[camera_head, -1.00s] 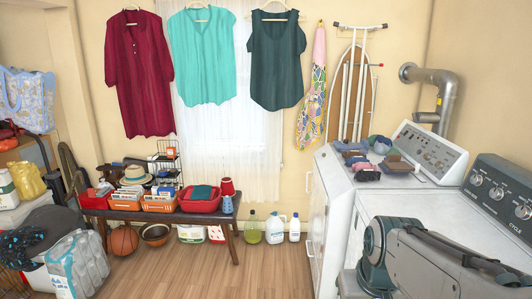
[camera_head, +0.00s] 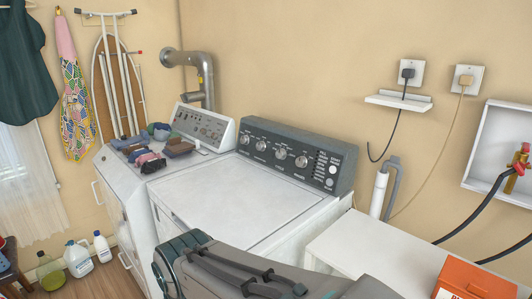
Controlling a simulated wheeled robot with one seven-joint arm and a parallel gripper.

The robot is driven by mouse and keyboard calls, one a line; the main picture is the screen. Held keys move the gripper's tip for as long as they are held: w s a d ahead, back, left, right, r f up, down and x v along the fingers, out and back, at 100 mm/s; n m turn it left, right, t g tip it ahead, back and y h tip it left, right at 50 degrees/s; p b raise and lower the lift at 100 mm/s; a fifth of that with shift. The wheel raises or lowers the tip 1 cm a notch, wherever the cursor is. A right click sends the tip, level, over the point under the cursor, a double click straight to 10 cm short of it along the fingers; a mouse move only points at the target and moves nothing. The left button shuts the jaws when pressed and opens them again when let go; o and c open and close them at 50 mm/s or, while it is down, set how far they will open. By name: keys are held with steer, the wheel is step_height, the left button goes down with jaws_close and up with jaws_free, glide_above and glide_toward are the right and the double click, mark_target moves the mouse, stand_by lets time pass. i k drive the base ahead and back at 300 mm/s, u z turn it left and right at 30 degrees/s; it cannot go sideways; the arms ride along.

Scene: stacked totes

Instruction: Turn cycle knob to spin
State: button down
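The washer (camera_head: 240,190) stands in the middle with its white lid closed. Its dark control panel (camera_head: 320,150) carries a row of several round silver knobs. The cycle knob (camera_head: 281,153) is the third from the left; its label reads CYCLE in the earlier frame but is too small to read now. Where its pointer stands cannot be told. My grey and teal arm fills the bottom middle, in front of the washer and apart from the knobs. My gripper's fingers do not show.
A white dryer (camera_head: 135,190) with folded clothes (camera_head: 155,145) on top stands left of the washer. A white table (camera_head: 350,248) with an orange box (camera_head: 475,280) is at right. Outlets, cords and a red-handled valve (camera_head: 518,165) are on the right wall. The space above the washer lid is clear.

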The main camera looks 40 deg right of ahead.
mark_target(281, 154)
steer(key=z, duration=1.5)
steer(key=k, duration=1.3)
steer(key=u, duration=0.6)
steer(key=i, duration=0.55)
steer(key=u, duration=0.5)
steer(key=i, duration=0.6)
steer(key=z, duration=0.8)
steer(key=i, duration=0.95)
steer(key=z, duration=0.2)
